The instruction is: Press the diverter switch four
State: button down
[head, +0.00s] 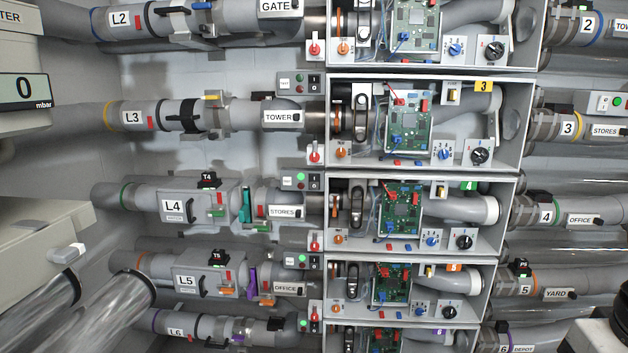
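The open grey box of row four (508,215) carries a green label "4" (469,185). Inside are a small switch with a pale body (441,191) beside that label, a green circuit board (401,208), a blue knob (432,240) and a black knob (464,242). To its left, a small panel with a green light (300,177) and a black rocker (315,182) sits above the STORES label (285,211). I cannot tell for certain which of these is diverter switch four. My gripper is not in view.
Similar boxes stand above, as the row three box (526,120), and below, as the row five box (488,290). Grey pipes, such as L4 (145,197), run on both sides. A beige box (35,240) and clear tubes (125,295) fill the lower left.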

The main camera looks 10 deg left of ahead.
aim_at(314, 179)
jog(key=u, duration=0.3)
jog(key=i, duration=0.85)
jog(key=u, duration=0.3)
